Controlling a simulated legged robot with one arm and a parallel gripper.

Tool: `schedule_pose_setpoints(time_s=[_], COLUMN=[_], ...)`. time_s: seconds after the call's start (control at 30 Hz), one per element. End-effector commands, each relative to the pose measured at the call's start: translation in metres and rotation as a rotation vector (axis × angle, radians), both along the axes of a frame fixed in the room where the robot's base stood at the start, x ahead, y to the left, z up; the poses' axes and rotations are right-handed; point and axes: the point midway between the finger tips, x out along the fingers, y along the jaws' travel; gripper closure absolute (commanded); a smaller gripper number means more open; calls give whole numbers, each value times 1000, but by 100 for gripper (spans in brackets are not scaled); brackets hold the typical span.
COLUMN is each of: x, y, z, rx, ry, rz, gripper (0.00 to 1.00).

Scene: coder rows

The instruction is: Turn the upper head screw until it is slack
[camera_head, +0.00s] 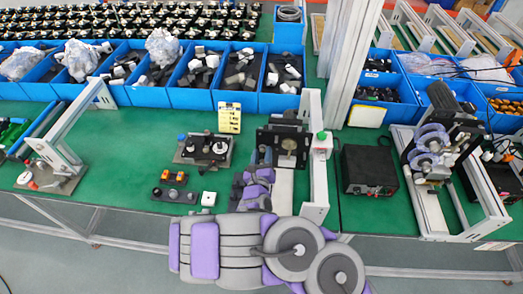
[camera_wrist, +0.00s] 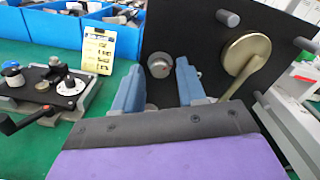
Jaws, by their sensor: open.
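A black upright plate (camera_wrist: 200,35) stands in front of my gripper (camera_wrist: 158,70) in the wrist view. A round grey knob-like screw head (camera_wrist: 160,64) sticks out of it and shows between my two blue fingers. The fingers are apart, one on each side of it in the picture; I cannot tell whether they touch it. A brass disc (camera_wrist: 240,52) with a lever sits on the plate to the right. In the head view the plate (camera_head: 268,135) stands at the table's middle, with my gripper (camera_head: 262,160) at its left front. The screw is not clear there.
A fixture with a dial (camera_head: 208,148) and a yellow card (camera_head: 229,118) stand to the left. A white upright frame (camera_head: 315,150) is close on the right, then a black box (camera_head: 368,168). Blue bins (camera_head: 190,97) line the back.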

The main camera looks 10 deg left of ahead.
Motion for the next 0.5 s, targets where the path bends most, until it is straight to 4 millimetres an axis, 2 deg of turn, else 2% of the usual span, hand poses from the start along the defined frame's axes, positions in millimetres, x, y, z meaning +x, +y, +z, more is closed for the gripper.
schedule_pose_setpoints(time_s=[0.1, 0.5], x=[0, 0], y=[-2, -1], z=[5, 5], rx=[64, 346], ry=[2, 4], rz=[-3, -3], gripper=[60, 60])
